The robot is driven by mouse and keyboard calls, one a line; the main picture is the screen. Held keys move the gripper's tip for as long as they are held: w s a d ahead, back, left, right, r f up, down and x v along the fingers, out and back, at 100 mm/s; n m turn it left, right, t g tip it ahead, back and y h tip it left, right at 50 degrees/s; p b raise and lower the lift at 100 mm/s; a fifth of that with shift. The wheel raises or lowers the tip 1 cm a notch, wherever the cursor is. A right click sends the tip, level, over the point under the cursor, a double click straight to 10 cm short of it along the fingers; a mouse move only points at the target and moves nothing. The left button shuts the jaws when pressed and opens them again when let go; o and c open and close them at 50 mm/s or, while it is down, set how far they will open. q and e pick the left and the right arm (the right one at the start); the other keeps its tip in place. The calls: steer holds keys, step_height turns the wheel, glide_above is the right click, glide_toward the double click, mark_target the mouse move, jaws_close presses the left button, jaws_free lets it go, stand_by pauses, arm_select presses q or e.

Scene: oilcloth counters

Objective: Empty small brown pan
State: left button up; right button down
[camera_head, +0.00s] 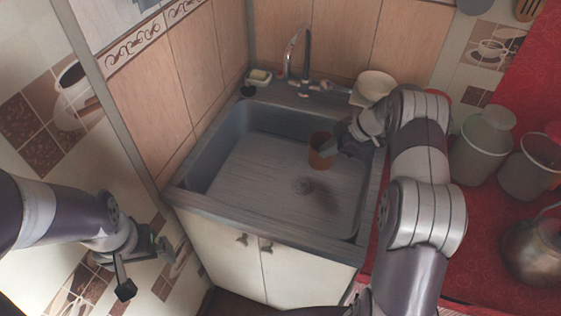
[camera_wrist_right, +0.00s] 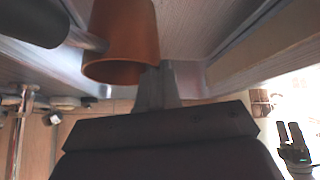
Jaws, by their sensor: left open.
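The small brown pan (camera_head: 321,152) is over the basin of the sink (camera_head: 250,180), near its back right. In the right wrist view the pan (camera_wrist_right: 125,35) is orange-brown, with a dark handle (camera_wrist_right: 35,22) on a metal rod. My right gripper (camera_head: 343,141) is at the pan's side. Its fingers (camera_wrist_right: 157,85) are close together on the pan's rim. The pan's inside is mostly hidden, and its exact tilt is unclear. My left gripper (camera_head: 145,270) is open and empty, left of the sink cabinet. It also shows in the right wrist view (camera_wrist_right: 292,140).
A faucet (camera_head: 290,55) stands behind the basin. Jars (camera_head: 484,140) and a metal kettle (camera_head: 540,250) stand on the red counter. The basin's left and front are clear.

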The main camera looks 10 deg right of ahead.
arm_select(q)
step_height(320, 180, down, 11)
steer(key=b, duration=1)
step_height(320, 180, up, 28)
steer(key=p, duration=2.8)
steer(key=shift+r, duration=0.2)
arm_select(e)
steer(key=s+a+r+n+t+h, duration=0.2)
steer(key=a+n+h, duration=0.1)
steer(key=a+h, duration=0.7)
steer(key=shift+s+t+h, duration=0.25)
steer(key=shift+t+h, duration=0.15)
steer(key=shift+h, duration=0.7)
steer(key=shift+a+r, duration=0.15)
steer(key=shift+a, duration=0.15)
